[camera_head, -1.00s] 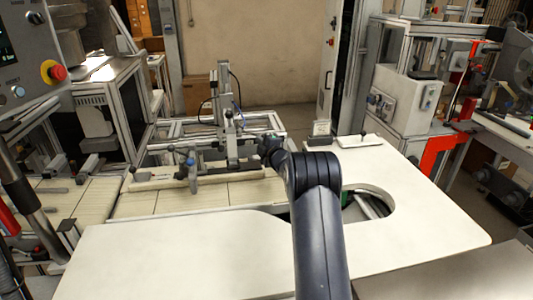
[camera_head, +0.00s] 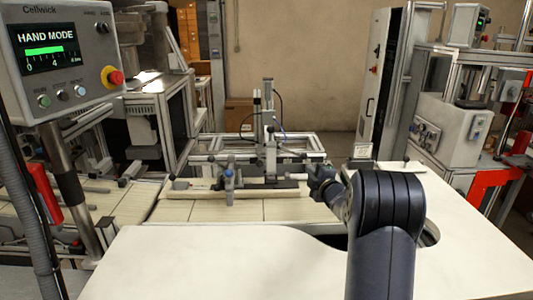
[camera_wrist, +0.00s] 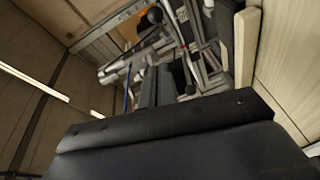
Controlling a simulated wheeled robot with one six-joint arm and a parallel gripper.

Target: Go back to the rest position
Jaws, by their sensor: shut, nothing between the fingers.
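My dark arm (camera_head: 385,235) rises from the bottom of the head view and reaches forward over the white worktop, with its wrist (camera_head: 328,183) beside the right part of the slide fixture. My gripper (camera_wrist: 157,88) shows in the wrist view as dark narrow fingers close together beyond the broad black housing. It is shut, and I see nothing held in it. In the head view the fingers are hard to tell from the fixture behind them.
The slide fixture (camera_head: 268,155) with its upright column stands on the cream bench. The white worktop (camera_head: 200,262) is bare at front left. A control panel (camera_head: 60,55) reading HAND MODE stands at left. A dark-sided cabinet (camera_head: 380,85) and red-framed machine (camera_head: 455,130) stand at right.

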